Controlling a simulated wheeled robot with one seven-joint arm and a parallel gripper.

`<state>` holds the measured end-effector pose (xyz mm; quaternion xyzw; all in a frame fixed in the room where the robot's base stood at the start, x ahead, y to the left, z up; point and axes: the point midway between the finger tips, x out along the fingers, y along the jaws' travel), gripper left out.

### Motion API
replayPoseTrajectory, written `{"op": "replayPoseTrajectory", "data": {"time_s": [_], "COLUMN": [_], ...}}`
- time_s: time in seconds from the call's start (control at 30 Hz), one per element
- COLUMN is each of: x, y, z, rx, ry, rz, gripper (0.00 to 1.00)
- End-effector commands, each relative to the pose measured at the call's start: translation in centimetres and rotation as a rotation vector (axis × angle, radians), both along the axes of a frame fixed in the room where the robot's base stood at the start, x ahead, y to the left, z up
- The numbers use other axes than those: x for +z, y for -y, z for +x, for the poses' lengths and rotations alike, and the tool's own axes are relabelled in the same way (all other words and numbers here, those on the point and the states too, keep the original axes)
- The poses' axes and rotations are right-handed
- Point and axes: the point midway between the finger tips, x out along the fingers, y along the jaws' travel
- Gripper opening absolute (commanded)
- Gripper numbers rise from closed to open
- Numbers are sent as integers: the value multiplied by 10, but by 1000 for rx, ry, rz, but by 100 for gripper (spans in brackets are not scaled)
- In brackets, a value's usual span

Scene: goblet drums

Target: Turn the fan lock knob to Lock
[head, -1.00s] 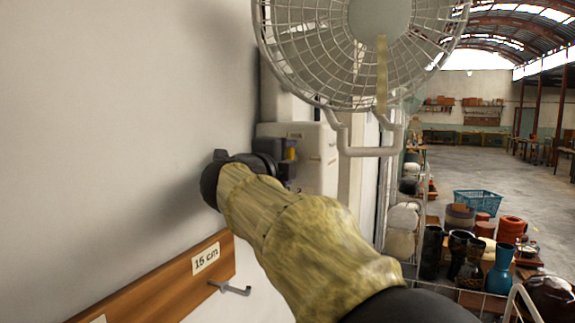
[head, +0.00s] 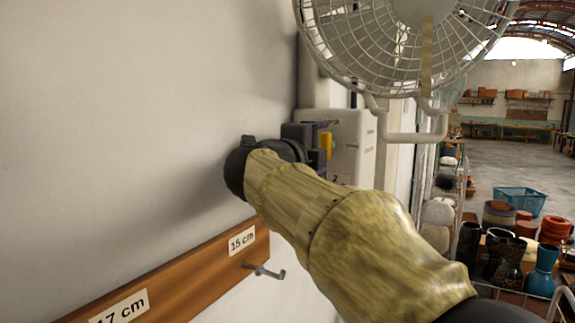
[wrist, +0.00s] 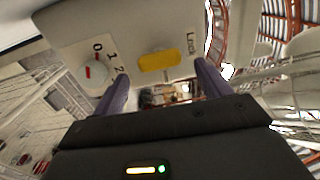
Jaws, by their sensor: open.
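The fan lock knob is a yellow bar (wrist: 160,61) on the fan's white control box (wrist: 110,25). In the wrist view it lies nearly level between and just beyond my fingertips, with the word "Lock" above its right end. My gripper (wrist: 160,73) is open, one purple finger on each side of the knob; I see no contact. In the head view the yellow knob (head: 327,145) shows beside my dark gripper (head: 312,148), partly hidden by it. The control box (head: 352,135) stands below the white fan (head: 420,35).
A round white dial (wrist: 93,73) with a red mark and numbers sits left of the knob. A wooden rail (head: 190,285) with a metal hook (head: 265,271) runs along the wall below my arm. Pots and a blue basket (head: 520,200) stand on the right.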

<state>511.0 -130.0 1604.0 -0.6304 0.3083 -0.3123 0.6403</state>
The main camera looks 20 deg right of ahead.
Motion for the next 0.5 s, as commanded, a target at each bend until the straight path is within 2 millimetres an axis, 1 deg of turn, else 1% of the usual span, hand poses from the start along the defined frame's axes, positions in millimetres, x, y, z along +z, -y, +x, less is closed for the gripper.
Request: {"op": "replayPoseTrajectory", "data": {"time_s": [0.03,0.5], "x": [-2,-3], "y": [-10,-83], "z": [-6,-64], "rx": [5,3], "ry": [3,1], "rz": [0,0], "gripper": [76,76]}}
